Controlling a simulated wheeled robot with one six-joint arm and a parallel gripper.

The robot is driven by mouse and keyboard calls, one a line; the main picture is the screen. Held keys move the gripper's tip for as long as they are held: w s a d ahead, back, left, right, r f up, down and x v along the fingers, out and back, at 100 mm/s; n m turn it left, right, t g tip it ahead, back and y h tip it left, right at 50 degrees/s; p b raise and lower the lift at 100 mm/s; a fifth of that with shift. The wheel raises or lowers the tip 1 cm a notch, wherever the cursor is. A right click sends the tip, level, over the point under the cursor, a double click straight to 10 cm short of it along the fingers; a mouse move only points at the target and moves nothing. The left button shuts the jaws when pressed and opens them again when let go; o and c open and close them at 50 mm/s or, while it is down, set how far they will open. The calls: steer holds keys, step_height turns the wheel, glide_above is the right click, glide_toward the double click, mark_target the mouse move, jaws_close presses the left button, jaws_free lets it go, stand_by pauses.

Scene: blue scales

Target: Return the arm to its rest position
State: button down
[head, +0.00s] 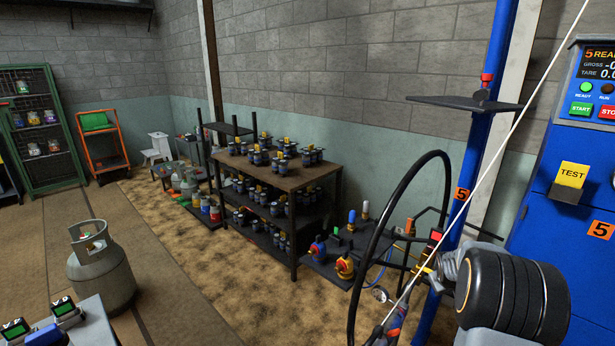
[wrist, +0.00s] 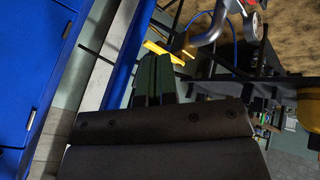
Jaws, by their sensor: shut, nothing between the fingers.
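My gripper (wrist: 155,62) shows in the wrist view as two dark fingers side by side, shut with nothing between them. It points toward the black metal framework and a blue post (wrist: 125,50). A silver coupling (wrist: 207,30) and a yellow bar (wrist: 157,50) are near and beyond the fingertips; no contact can be made out. In the head view my dark arm is at lower right, in front of the blue scale cabinet (head: 535,225), and my fingers cannot be made out.
The blue post (head: 485,120) carries a black shelf (head: 465,103). A black hose loop (head: 385,205) hangs close to my arm. A grey gas cylinder (head: 100,270) stands at left. A rack (head: 280,178) of valves lines the wall. Floor between cylinder and rack is open.

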steer(key=s+a+r+m+g+y+p, duration=0.2)
steer(key=s+a+g, duration=0.1)
steer(key=s+a, duration=0.5)
steer(key=s+a+r+y+p, duration=0.1)
steer(key=s+a+r+p, duration=0.3)
steer(key=s+a+r, duration=0.3)
steer(key=s+a+r+n+t+y+p, duration=0.1)
steer(key=s+a+r+p, duration=0.3)
steer(key=a+r, duration=0.8)
steer(key=s+a, duration=0.2)
steer(key=shift+s+a+n+t, duration=0.25)
steer(key=shift+s+n+t, duration=0.05)
steer(key=shift+s, duration=0.1)
